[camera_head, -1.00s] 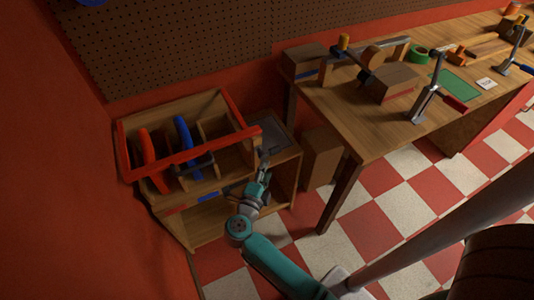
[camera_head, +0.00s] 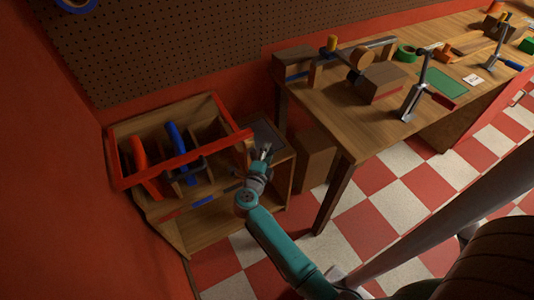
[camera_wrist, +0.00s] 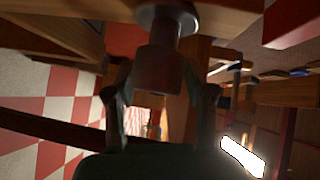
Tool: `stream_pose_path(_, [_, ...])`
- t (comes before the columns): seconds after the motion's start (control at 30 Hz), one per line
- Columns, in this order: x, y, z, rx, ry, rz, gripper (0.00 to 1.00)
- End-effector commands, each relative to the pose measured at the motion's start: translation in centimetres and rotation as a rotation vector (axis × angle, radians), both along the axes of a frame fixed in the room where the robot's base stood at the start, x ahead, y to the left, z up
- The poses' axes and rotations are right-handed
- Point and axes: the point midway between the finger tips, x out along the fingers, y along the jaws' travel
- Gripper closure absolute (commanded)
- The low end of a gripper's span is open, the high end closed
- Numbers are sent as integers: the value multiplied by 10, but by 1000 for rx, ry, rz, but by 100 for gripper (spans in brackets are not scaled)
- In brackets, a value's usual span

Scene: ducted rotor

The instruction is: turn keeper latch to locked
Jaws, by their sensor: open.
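A wooden rack (camera_head: 150,122) with a red frame bar (camera_head: 185,160) across its front stands on a low cabinet at left. My gripper (camera_head: 263,152) is at the right end of the red bar, by the rack's right corner. In the wrist view, a grey cylindrical knob (camera_wrist: 160,68) with a wider disc above it lies between my two open fingers (camera_wrist: 160,95). I cannot tell whether they touch it. It may be the keeper latch; its locked or unlocked setting cannot be made out.
A dark grey panel (camera_head: 267,133) lies on the cabinet top beside the rack. A workbench (camera_head: 340,125) with blocks and clamps stands at right, its leg close to my arm. A pegboard (camera_head: 190,45) is behind. Checkered floor (camera_head: 365,210) is clear under the bench.

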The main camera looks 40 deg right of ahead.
Motion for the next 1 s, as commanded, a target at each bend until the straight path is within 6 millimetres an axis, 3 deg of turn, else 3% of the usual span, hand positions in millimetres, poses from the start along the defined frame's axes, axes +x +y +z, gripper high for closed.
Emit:
stream_pose_path(0.2, [0, 0, 0, 0, 0, 0, 46])
stream_pose_path(0.4, [0, 0, 0, 0, 0, 0, 96])
stream_pose_path(0.43, [0, 0, 0, 0, 0, 0, 100])
stream_pose_path(1.0, [0, 1, 4, -102, 31, 0, 100])
